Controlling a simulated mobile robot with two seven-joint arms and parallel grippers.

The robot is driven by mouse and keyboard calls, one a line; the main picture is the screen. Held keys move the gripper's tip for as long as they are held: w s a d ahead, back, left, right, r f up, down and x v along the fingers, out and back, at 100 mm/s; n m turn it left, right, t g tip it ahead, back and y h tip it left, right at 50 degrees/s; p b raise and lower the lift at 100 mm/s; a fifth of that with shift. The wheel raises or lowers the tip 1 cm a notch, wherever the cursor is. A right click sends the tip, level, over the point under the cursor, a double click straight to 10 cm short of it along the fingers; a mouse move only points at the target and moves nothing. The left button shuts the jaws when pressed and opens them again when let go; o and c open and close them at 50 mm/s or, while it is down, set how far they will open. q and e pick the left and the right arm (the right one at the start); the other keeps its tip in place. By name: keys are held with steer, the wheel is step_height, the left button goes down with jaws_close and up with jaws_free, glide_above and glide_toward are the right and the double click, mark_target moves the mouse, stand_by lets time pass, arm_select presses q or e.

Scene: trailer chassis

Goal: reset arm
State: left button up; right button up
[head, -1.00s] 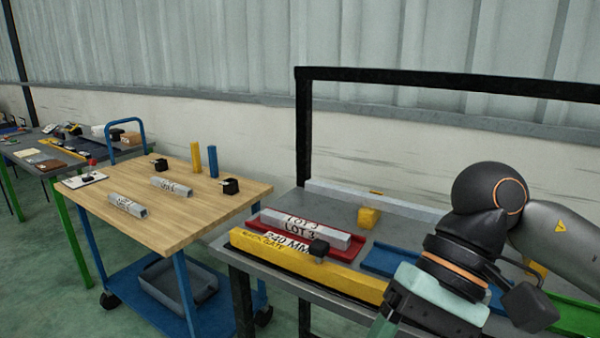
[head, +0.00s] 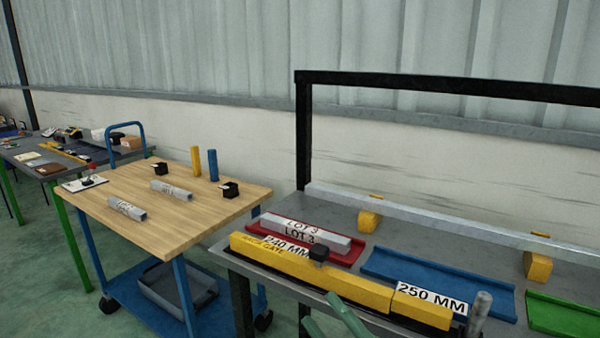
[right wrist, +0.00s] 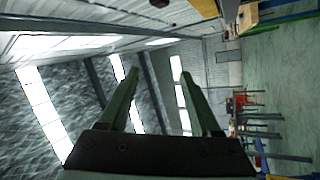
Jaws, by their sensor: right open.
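My right gripper (head: 322,310) shows at the bottom of the head view, with only its green fingers in sight in front of the grey bench. In the right wrist view the gripper (right wrist: 160,75) has its two fingers spread apart with nothing between them. It faces the hall's wall and roof, away from the bench. My left gripper is in neither view.
The grey bench (head: 345,211) carries a yellow gate bar (head: 345,287), a red tray (head: 345,258) with LOT 3 bars (head: 310,235), a blue tray (head: 430,278) and a green tray (head: 560,316). A wooden-topped cart (head: 165,222) stands left.

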steer(key=s+d+f+m+g+h, duration=0.2)
steer(key=d+f+m+h, duration=0.15)
steer(key=f+m, duration=0.45)
steer(key=s+d+f+m+g+h, duration=0.15)
steer(key=f+m+h, duration=0.3)
steer(key=f, duration=0.65)
steer(key=s+d+f+m+g+h, duration=0.1)
steer(key=s+d+f+m+g, duration=0.1)
steer(key=s+f, duration=0.35)
steer(key=s+d+f+m+g+h, duration=0.2)
steer(key=s+f+m, duration=0.1)
steer(key=s+f, duration=0.3)
arm_select(q)
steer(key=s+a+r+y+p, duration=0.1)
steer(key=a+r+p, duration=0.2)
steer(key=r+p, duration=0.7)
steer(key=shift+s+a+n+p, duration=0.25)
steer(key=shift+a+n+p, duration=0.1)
steer(key=shift+p, duration=1.3)
arm_select(e)
steer(key=s+d+r+m, duration=0.1)
steer(key=s+d+r, duration=0.1)
steer(key=r, duration=0.5)
steer(key=shift+d+r+g+h, duration=0.15)
steer(key=shift+d+g+h, duration=0.25)
steer(key=shift+d, duration=0.4)
